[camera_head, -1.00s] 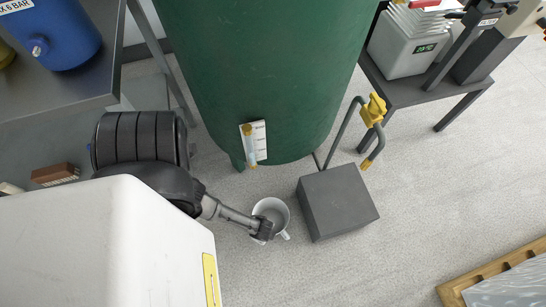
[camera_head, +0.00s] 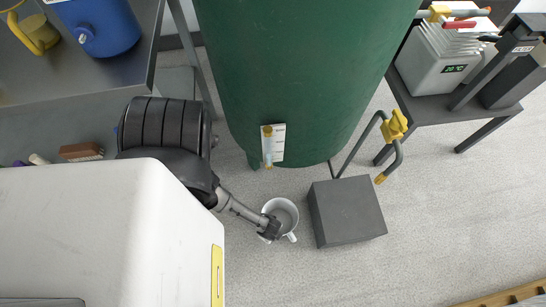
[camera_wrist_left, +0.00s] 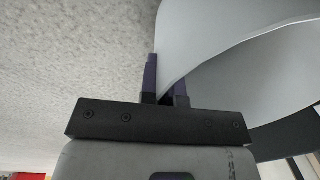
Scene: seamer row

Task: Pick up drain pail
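The drain pail (camera_head: 289,209) is a small light-grey open vessel with a handle at its lower right, seen from above in the head view. It is in front of the green tank, left of the grey block. My left gripper (camera_head: 269,230) is at the pail's near rim. In the left wrist view the pail's pale wall (camera_wrist_left: 215,35) runs between the two dark fingers of my left gripper (camera_wrist_left: 165,85), one on each side, and they appear closed on it. I cannot tell how far the pail is off the floor. My right gripper is not in view.
The green tank (camera_head: 290,80) stands close behind the pail. A grey block (camera_head: 347,210) sits to the right, below a bent pipe with a yellow valve (camera_head: 395,125). A table (camera_head: 80,85) is at upper left, a bench (camera_head: 425,107) at upper right. Floor in front is clear.

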